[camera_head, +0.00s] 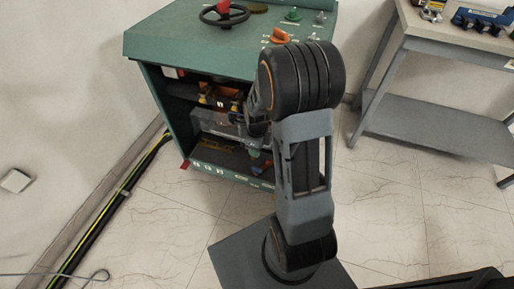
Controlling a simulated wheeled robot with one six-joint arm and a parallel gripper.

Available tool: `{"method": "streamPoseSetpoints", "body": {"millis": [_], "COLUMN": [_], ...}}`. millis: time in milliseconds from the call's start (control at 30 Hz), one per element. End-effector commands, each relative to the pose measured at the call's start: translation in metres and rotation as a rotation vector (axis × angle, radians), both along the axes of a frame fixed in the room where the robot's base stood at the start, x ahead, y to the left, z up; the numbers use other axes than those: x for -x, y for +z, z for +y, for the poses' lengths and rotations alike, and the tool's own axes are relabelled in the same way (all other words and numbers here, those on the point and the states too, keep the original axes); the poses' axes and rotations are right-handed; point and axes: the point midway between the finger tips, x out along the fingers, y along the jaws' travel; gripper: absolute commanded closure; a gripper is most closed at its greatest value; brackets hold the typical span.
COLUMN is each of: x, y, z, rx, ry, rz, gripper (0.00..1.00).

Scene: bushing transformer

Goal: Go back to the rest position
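My arm rises from its dark base plate at the bottom middle of the head view, bends at a black joint near the cabinet's top edge, and reaches down to the left toward the open cabinet front. My gripper (240,119) is at the cabinet opening, small and partly hidden by my arm and the dark interior. I cannot tell whether its fingers are open or shut, or whether it touches anything. The green cabinet (181,125) stands in front of me, with shelves of parts inside.
On the cabinet top are a black handwheel (224,14) with a red knob, an orange handle (276,36) and a green knob (293,15). A grey table (445,36) with parts stands at right. Black and yellow cables (118,197) run along the left wall. Tiled floor (400,215) is clear.

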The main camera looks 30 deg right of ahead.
Motion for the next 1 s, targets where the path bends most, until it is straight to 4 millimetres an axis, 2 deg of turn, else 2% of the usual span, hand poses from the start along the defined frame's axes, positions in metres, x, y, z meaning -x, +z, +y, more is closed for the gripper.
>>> {"method": "streamPoseSetpoints", "body": {"millis": [367,467,567,700,767,867,967,1000], "x": [0.000,0.000,0.003,0.020,0.028,0.039,0.050,0.055], "y": [0.000,0.000,-0.001,-0.002,0.010,0.047,0.096,0.120], "z": [0.000,0.000,0.001,0.005,0.008,0.016,0.026,0.031], "rx": [0.000,-0.001,-0.006,-0.041,-0.054,-0.065,-0.059,-0.047], "ry": [0.007,0.071,0.233,0.609,0.801,1.133,1.475,1.614], "rz": [0.000,0.002,0.017,0.068,0.073,0.065,0.042,0.029], "gripper": [0.61,0.61,0.61,0.61,0.61,0.61,0.61,0.61]}}
